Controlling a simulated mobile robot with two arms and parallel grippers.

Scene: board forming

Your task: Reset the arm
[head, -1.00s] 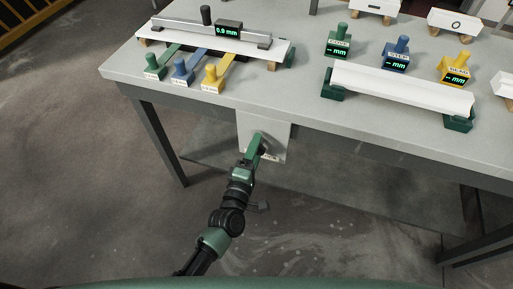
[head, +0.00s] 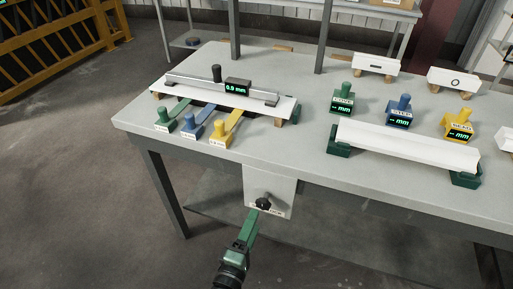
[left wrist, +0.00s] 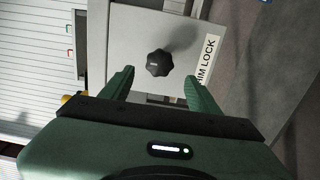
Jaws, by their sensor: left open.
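My left gripper (head: 254,214) is open and empty in front of the table's front edge. A black lobed knob (head: 263,203) sits on a pale plate (head: 283,184) hanging below the table edge. The fingertips are just short of the knob in the head view. In the left wrist view, the open fingers (left wrist: 160,78) stand to either side, with the knob (left wrist: 159,63) showing beyond the gap. A label on the plate ends in "IM LOCK"; its start is hidden by a finger. My right gripper is not in view.
On the table (head: 305,155) a gauge bar (head: 190,80) reading 0.9 mm lies across a white board (head: 170,92). Green, blue and yellow wedges (head: 228,128) lie under its front. Another white board (head: 405,144) rests on green supports, with coloured blocks (head: 398,112) behind.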

